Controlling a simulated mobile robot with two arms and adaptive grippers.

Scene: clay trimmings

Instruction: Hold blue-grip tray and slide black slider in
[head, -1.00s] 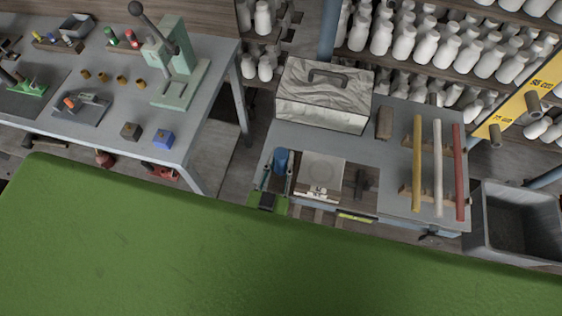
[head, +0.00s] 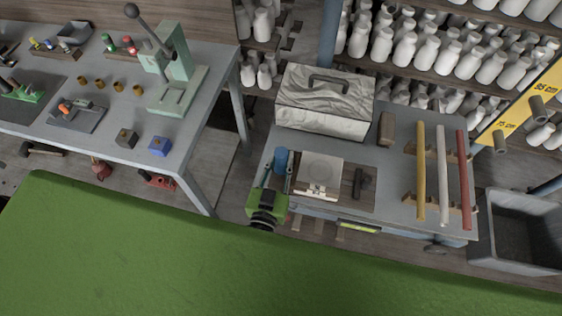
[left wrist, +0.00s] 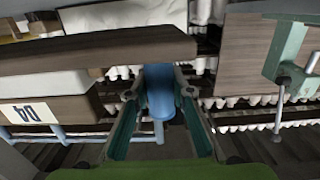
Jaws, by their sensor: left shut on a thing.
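The white square tray (head: 320,173) with a label on its front edge lies on a brown board on the cart. Its blue grip (head: 281,160) sticks out on the left. My left gripper (head: 278,174) is shut on this grip. In the left wrist view the blue grip (left wrist: 160,92) stands between the two teal fingers. The black slider (head: 359,184) lies on the board to the right of the tray, apart from it. The gripper hides part of the grip. My right gripper is in neither view.
A grey lidded box (head: 325,100) stands behind the tray on the cart (head: 395,150). A brown block (head: 387,129) and yellow, white and red rods (head: 441,175) on wooden rests are to the right. A workbench (head: 95,100) stands at the left, a grey bin (head: 520,230) at the right.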

